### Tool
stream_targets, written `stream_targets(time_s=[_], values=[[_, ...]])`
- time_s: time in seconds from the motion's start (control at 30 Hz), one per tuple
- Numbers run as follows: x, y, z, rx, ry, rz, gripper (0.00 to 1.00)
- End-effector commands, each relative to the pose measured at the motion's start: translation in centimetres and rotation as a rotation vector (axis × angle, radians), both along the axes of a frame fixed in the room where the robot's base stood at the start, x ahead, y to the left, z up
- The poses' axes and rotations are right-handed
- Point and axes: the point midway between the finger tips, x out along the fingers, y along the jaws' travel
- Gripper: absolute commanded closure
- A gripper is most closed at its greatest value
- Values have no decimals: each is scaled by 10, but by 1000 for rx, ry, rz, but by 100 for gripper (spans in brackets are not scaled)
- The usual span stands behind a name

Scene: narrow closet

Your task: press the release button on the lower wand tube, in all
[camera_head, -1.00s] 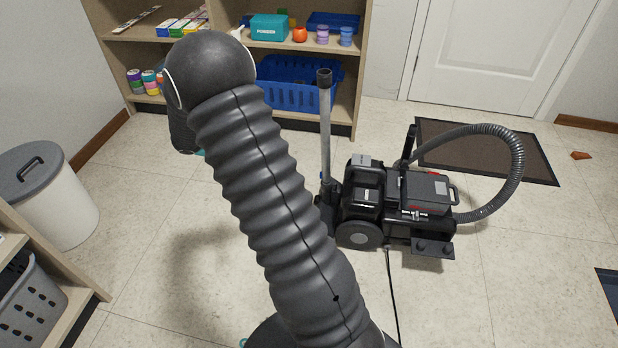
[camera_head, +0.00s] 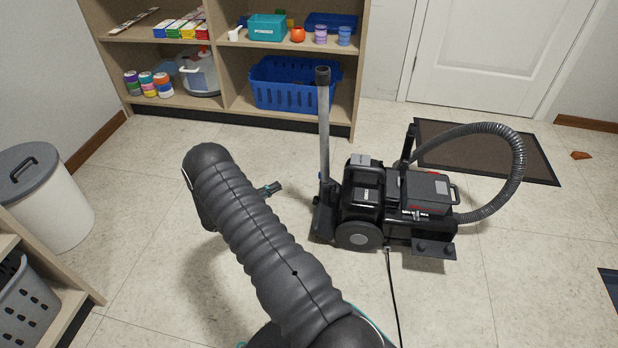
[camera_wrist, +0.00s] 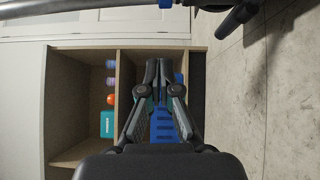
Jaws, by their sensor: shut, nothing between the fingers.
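The grey wand tube (camera_head: 324,130) stands upright at the left side of the black vacuum cleaner (camera_head: 400,205). A small blue spot (camera_head: 320,175), possibly the release button, shows low on the tube. In the wrist view a pale tube (camera_wrist: 85,6) crosses the top edge with a blue part (camera_wrist: 165,3) on it. My gripper (camera_head: 276,187) is shut and empty, left of the tube's lower end and apart from it, pointing towards it. Its closed fingers (camera_wrist: 159,64) also show in the wrist view, below the blue part.
A curved grey hose (camera_head: 515,160) loops right of the vacuum, and a black cord (camera_head: 392,300) runs along the floor. Shelves (camera_head: 215,60) with a blue basket (camera_head: 275,88) stand behind. A white bin (camera_head: 45,200) is at left. Floor between bin and vacuum is clear.

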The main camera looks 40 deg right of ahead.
Motion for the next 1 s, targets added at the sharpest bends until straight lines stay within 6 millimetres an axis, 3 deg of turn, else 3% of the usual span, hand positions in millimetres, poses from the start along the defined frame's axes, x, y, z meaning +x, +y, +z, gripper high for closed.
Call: stream_targets(time_s=[0.37, 0.9, 1.0], values=[[-1, -9, 1, 1, 1, -3, 100], [-8, -103, 5, 2, 1, -4, 100], [-20, -112, 7, 2, 3, -4, 100]])
